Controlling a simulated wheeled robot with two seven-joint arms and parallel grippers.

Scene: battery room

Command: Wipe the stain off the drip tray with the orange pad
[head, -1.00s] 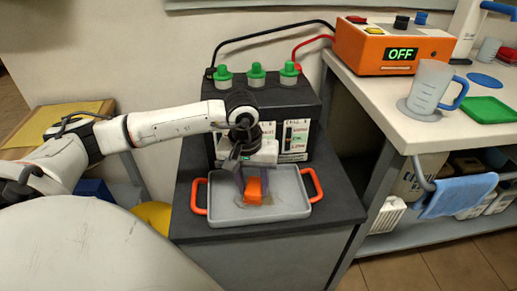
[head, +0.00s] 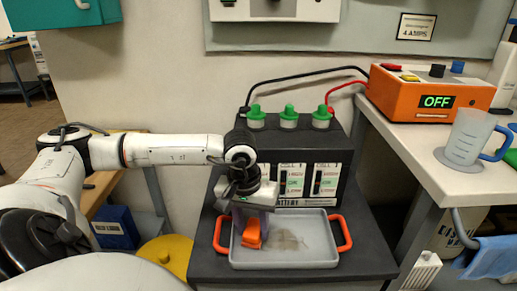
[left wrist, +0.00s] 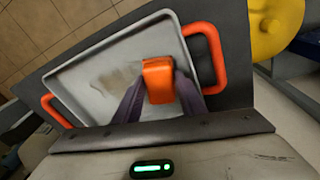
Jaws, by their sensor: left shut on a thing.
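The grey drip tray (head: 312,258) with orange handles lies on the dark stand in front of the battery. A brownish stain (head: 287,240) spreads over the tray's middle; it also shows in the left wrist view (left wrist: 122,78). My left gripper (head: 252,226) is shut on the orange pad (head: 251,236) at the tray's left part. In the left wrist view the pad (left wrist: 158,82) sits between the two fingers, beside the stain. I cannot tell whether the pad touches the tray floor. My right gripper is not in view.
The black battery (head: 338,150) with green caps stands right behind the tray. On the right, a bench (head: 410,140) holds an orange charger box (head: 425,98) reading OFF and a clear jug (head: 468,140). A yellow round object (head: 165,255) is left of the stand.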

